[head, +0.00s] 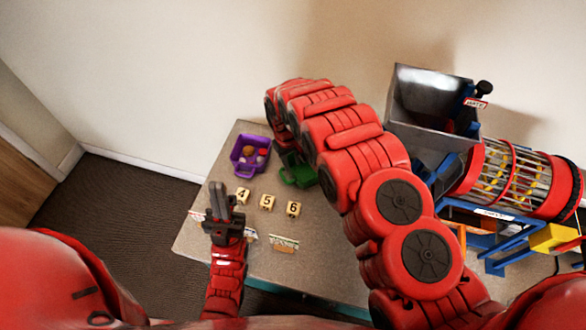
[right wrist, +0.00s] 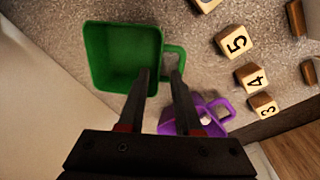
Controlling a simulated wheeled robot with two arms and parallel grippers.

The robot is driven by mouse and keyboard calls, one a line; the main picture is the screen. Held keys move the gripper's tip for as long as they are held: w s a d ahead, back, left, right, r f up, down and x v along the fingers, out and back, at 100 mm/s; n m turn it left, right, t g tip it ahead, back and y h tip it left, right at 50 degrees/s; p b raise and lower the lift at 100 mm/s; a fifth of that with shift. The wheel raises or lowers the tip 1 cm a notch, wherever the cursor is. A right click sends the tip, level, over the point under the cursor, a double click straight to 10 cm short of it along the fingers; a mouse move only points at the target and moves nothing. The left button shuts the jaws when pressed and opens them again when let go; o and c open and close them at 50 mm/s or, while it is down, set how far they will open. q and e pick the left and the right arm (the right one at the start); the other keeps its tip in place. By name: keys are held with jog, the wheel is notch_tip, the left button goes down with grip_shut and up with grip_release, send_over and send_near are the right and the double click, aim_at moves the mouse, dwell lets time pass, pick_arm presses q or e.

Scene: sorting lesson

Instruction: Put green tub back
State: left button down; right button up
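The green tub (head: 299,177) stands on the table, partly hidden behind my right arm in the head view. In the right wrist view the green tub (right wrist: 122,50) is upright and looks empty, with its loop handle (right wrist: 179,53) on its right side. My right gripper (right wrist: 160,73) is open, its two fingers apart at the handle side of the tub. One finger overlaps the tub's wall and the other overlaps the handle; I cannot tell whether they touch. My left gripper (head: 222,187) is over the front left of the table, away from the tub; its finger gap is unclear.
A purple tub (head: 238,164) holding small items stands left of the green tub. Number blocks 4 (head: 243,196), 5 (head: 267,202) and 6 (head: 293,209) stand in a row in front. A machine with a grey hopper (head: 425,132) and red drum is at right. A wall is behind.

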jog(key=shift+s+a+r+b, duration=0.15)
jog(key=shift+r+b, duration=0.3)
jog(key=shift+r, duration=1.8)
jog(key=shift+s, duration=0.1)
